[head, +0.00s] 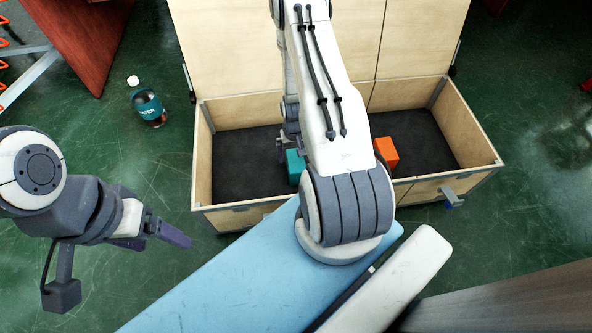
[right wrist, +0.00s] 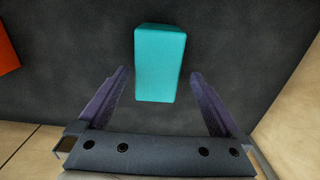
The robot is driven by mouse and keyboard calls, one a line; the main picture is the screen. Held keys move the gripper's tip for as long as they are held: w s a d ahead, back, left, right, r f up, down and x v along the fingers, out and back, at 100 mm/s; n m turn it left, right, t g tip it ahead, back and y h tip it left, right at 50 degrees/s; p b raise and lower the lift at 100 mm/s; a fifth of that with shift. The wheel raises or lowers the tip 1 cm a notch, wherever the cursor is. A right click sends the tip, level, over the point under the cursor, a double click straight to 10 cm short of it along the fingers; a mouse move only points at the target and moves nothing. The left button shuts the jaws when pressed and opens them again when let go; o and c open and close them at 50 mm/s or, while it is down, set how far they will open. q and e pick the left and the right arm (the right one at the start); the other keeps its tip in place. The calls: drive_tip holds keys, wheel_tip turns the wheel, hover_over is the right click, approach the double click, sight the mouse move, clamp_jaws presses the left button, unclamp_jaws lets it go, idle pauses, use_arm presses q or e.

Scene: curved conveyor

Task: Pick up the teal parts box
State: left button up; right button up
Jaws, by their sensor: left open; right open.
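The teal parts box (head: 295,167) lies on the dark floor of an open wooden crate (head: 202,165), partly hidden behind my right arm in the head view. In the right wrist view the teal parts box (right wrist: 160,62) stands ahead of my right gripper (right wrist: 160,82). The gripper's two fingers are apart, one to each side of the box's near end, with a gap on both sides. My left gripper (head: 160,238) is open and empty, outside the crate at the left. In the head view my right gripper is mostly hidden by its own arm.
An orange box (head: 387,152) lies in the crate to the right of the teal box; its edge shows in the right wrist view (right wrist: 8,55). The crate's raised lid (head: 225,50) stands at the back. A water bottle (head: 148,107) is on the green floor at the left.

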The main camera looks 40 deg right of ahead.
sight(295, 160)
wheel_tip(295, 160, down, 3)
drive_tip(key=shift+f+b, duration=0.15)
drive_tip(key=shift+b, duration=0.5)
drive_tip(key=f+b, duration=0.4)
drive_tip(key=f, duration=0.1)
drive_tip(key=shift+s+d, duration=0.1)
drive_tip(key=shift+s, duration=0.1)
drive_tip(key=shift+r, duration=0.1)
drive_tip(key=shift+r, duration=0.1)
clamp_jaws()
